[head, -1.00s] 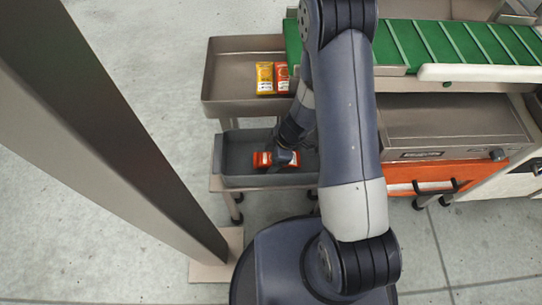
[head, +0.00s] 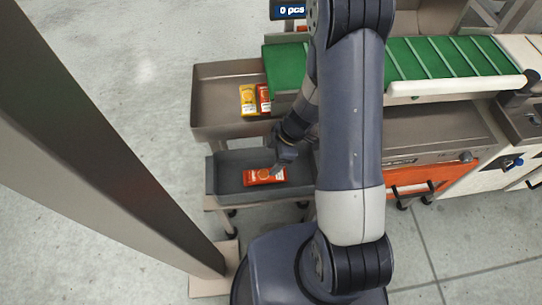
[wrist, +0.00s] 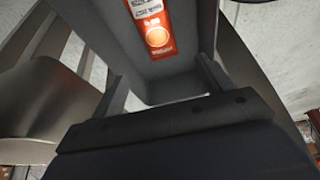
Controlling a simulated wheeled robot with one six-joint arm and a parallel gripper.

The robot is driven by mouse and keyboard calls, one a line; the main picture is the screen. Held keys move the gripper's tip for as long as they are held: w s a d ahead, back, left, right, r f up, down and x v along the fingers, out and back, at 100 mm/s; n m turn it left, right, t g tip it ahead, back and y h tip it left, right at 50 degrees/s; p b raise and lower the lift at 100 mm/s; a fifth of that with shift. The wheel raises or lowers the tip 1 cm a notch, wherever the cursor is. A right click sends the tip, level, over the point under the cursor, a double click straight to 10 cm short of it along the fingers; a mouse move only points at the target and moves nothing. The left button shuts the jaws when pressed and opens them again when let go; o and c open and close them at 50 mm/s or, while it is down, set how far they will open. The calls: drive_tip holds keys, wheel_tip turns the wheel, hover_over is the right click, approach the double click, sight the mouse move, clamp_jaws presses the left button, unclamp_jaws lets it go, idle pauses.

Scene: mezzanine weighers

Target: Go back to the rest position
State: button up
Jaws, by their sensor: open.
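My gripper (head: 277,170) is over the grey lower bin (head: 224,183) in the head view, partly hidden by my own arm. In the wrist view its two fingers (wrist: 165,85) stand wide apart with nothing between them. An orange-red packet (head: 258,178) lies flat in the grey bin; the wrist view shows it (wrist: 152,26) beyond the fingertips, with a round orange spot and a white label. The gripper is apart from the packet in the wrist view.
A metal tray (head: 212,110) behind the bin holds a yellow packet (head: 248,98) and a red packet (head: 264,97). A green belt (head: 440,58) runs at the back right, above an orange drawer (head: 425,188). A metal post (head: 110,150) stands at the left.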

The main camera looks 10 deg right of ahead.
sight(259, 174)
drive_tip(key=shift+f, duration=0.15)
drive_tip(key=b+x, duration=0.7)
drive_tip(key=x, duration=0.5)
drive_tip(key=shift+r+p, duration=0.8)
drive_tip(key=shift+r, duration=0.4)
